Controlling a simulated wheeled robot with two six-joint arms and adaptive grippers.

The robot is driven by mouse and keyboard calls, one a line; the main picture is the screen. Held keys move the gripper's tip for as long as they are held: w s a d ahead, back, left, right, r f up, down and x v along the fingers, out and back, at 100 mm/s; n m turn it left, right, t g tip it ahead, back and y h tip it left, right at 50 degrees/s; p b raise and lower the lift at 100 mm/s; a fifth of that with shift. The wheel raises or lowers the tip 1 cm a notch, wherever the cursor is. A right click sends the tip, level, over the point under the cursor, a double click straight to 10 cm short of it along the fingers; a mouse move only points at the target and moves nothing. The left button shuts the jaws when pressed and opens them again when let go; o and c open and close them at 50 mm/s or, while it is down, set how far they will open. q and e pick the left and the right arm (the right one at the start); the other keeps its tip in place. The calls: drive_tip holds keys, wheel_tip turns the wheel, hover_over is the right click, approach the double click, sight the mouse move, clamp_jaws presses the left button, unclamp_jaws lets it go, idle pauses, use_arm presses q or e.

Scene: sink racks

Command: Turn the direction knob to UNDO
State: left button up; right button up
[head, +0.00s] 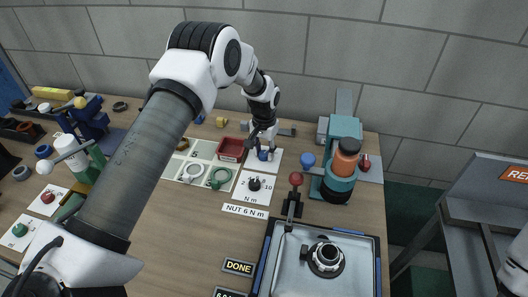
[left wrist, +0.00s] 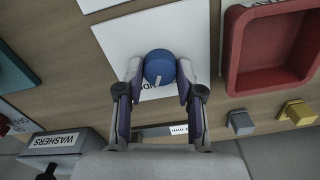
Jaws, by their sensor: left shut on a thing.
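The direction knob (left wrist: 160,67) is a round blue knob with a white mark, on a white label plate (left wrist: 115,35). The lettering on the plate is partly covered, and I cannot tell which setting the mark points at. In the head view the knob (head: 264,155) shows small below my gripper. My left gripper (left wrist: 159,75) has its two fingers closed on opposite sides of the knob. In the head view the left gripper (head: 263,147) reaches down to the plate from above. My right gripper is not in view.
A red tray (head: 231,149) stands left of the knob. A black knob on a plate (head: 254,184) is in front. A teal machine with an orange part (head: 346,158) and a red-topped lever (head: 295,180) stand to the right. Bare wood lies left of the grey tray (head: 290,270).

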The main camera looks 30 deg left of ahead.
sight(265, 153)
use_arm(q)
drive_tip(key=shift+s+f+m, duration=0.1)
drive_tip(key=shift+m, duration=0.7)
drive_tip(key=o, duration=1.2)
drive_tip(key=shift+c, duration=0.2)
wheel_tip(265, 153, up, 12)
drive_tip(key=shift+w, duration=0.2)
drive_tip(key=shift+f, duration=0.1)
